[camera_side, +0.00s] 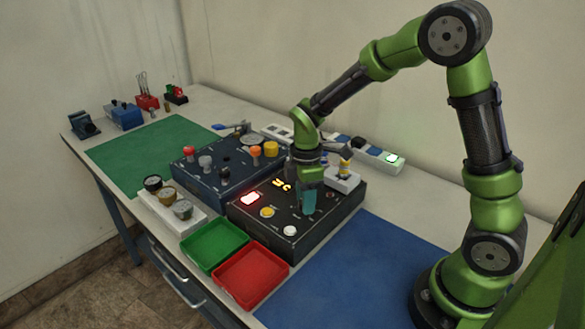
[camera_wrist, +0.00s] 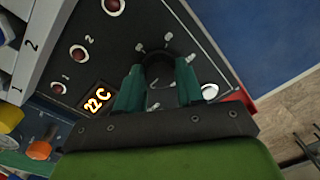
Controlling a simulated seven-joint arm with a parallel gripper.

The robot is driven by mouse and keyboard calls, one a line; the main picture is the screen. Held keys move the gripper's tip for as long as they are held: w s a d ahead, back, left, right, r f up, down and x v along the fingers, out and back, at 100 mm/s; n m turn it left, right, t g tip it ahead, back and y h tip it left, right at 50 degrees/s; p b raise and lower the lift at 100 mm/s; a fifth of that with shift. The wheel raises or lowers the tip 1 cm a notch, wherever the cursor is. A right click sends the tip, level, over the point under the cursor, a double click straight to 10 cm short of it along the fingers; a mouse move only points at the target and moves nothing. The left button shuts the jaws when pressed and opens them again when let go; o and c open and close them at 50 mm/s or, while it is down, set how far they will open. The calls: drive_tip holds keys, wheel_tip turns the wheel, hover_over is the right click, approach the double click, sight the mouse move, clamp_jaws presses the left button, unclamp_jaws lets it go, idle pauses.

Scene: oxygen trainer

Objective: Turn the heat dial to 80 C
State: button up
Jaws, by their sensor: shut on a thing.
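The black control box (camera_side: 262,232) stands in the middle of the bench. Its lit display (camera_wrist: 97,101) reads 22 C in the wrist view; in the side view the display (camera_side: 282,185) is too small to read surely. The heat dial (camera_wrist: 160,68) is a dark round knob with pale marks around it. My gripper (camera_wrist: 159,84) points down at the box, its teal fingers on either side of the dial and shut on it. In the side view my gripper (camera_side: 308,208) hides the dial. The dial's pointer is not clear to see.
A lit red switch (camera_side: 249,198), a yellow button (camera_side: 267,212) and a white button (camera_side: 290,231) are on the same box. A blue panel with knobs (camera_side: 215,182) stands behind it. Green (camera_side: 214,244) and red (camera_side: 250,275) trays lie in front. The blue mat (camera_side: 350,275) is clear.

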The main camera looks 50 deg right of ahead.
drive_tip(key=m, duration=0.4)
drive_tip(key=shift+m, duration=0.3)
drive_tip(key=m, duration=0.3)
drive_tip(key=shift+m, duration=0.3)
drive_tip(key=m, duration=0.4)
drive_tip(key=shift+m+t, duration=0.3)
drive_tip(key=shift+t, duration=0.1)
drive_tip(key=m, duration=0.3)
drive_tip(key=shift+m, duration=0.3)
drive_tip(key=m, duration=1.3)
drive_tip(key=shift+s, duration=0.1)
drive_tip(key=shift+m, duration=0.3)
drive_tip(key=o, duration=1)
